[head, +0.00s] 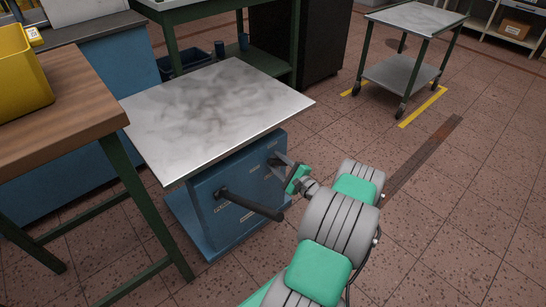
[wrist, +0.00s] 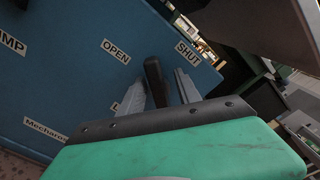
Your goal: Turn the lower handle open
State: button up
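A dark handle (wrist: 154,78) stands out from the blue cabinet face (wrist: 65,65) in the wrist view, near labels reading OPEN and SHUT. A label starting with L is mostly hidden behind my gripper. My gripper (wrist: 160,77) has one finger on each side of this handle, and a narrow gap seems to show beside the right finger. In the head view my gripper (head: 279,160) is at the right part of the blue cabinet (head: 212,218), under its top; the handle is hard to make out there. A long black lever (head: 250,204) sticks out further left.
A grey marbled top (head: 215,110) overhangs the cabinet, just above my gripper. A wooden bench (head: 75,95) with a yellow bin (head: 20,75) stands at left. A wheeled cart (head: 415,22) stands at the back right. The floor to the right is open.

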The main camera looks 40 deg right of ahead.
jog(key=shift+w+a, duration=0.1)
jog(key=shift+a, duration=0.1)
jog(key=shift+w+a, duration=0.1)
jog(key=shift+a, duration=0.05)
jog(key=shift+c, duration=1.3)
jog(key=c, duration=0.6)
grip_shut()
